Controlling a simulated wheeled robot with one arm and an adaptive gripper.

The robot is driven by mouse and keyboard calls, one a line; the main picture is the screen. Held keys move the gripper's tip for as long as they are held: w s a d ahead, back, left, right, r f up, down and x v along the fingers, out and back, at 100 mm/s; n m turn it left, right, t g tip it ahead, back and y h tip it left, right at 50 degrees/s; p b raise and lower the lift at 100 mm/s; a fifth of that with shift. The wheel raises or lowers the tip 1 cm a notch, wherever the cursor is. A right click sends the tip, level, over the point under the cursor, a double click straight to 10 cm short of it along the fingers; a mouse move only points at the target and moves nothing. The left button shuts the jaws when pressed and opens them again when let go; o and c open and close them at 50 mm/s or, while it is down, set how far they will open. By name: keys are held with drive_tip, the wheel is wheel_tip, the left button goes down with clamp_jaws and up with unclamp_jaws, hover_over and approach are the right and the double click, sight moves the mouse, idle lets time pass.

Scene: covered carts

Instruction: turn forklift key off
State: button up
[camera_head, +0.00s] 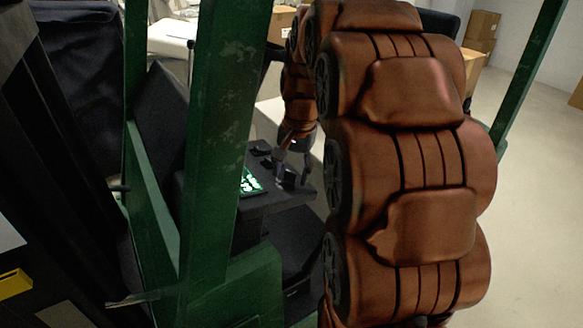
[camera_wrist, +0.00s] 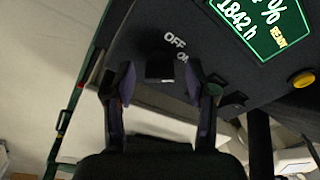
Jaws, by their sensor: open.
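The forklift key (camera_wrist: 160,68) is a small dark block on the dark dashboard, just below the white OFF label in the wrist view; ON is printed to its right. My gripper (camera_wrist: 160,80) is open, with one finger on each side of the key and visible gaps on both sides. I cannot tell which way the key is turned. In the head view, my gripper (camera_head: 291,172) points down at the right end of the dashboard (camera_head: 285,197), and the key cannot be made out there.
A green lit display (camera_head: 250,182) sits left of my gripper in the head view. A yellow button (camera_wrist: 303,79) is on the panel in the wrist view. A green forklift post (camera_head: 222,120) stands left of my arm. Open floor (camera_head: 530,180) lies at right.

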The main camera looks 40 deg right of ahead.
drive_tip(key=shift+c, duration=0.4)
clamp_jaws()
drive_tip(key=shift+f+b, duration=0.15)
drive_tip(key=shift+b, duration=0.35)
drive_tip(key=n+b, duration=0.2)
drive_tip(key=b, duration=0.1)
drive_tip(key=shift+f, duration=0.2)
drive_tip(key=n+b, duration=0.2)
drive_tip(key=b, duration=0.1)
drive_tip(key=shift+n+t+b, duration=0.3)
drive_tip(key=shift+b, duration=0.05)
drive_tip(key=n+y+b, duration=0.1)
drive_tip(key=n+b, duration=0.1)
drive_tip(key=shift+b, duration=0.35)
drive_tip(key=shift+r+n+b, duration=0.25)
drive_tip(key=shift+n+b, duration=0.9)
drive_tip(key=shift+n, duration=0.55)
